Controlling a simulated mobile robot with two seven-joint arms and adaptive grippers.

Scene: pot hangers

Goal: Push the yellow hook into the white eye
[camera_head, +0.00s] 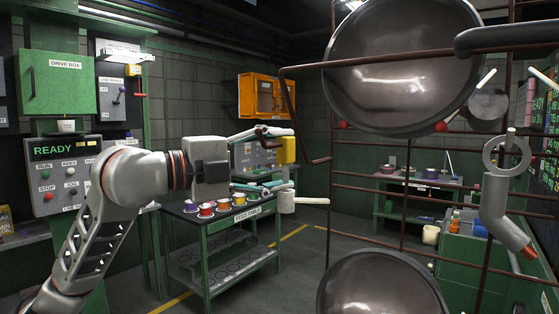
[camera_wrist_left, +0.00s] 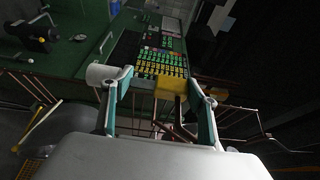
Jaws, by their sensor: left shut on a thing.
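The yellow block of the hook (camera_head: 287,150) is between the fingers of my left gripper (camera_head: 272,162), which is shut on it. I cannot pick out the white eye with certainty. My right gripper does not clearly show.
A brown wire rack (camera_head: 392,173) stands right of my gripper, with large grey pans (camera_head: 400,65) at top and bottom. A pale grey ring (camera_head: 489,158) is at the right. A green table (camera_head: 205,229) with coloured cups is behind my left arm. Open floor lies between.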

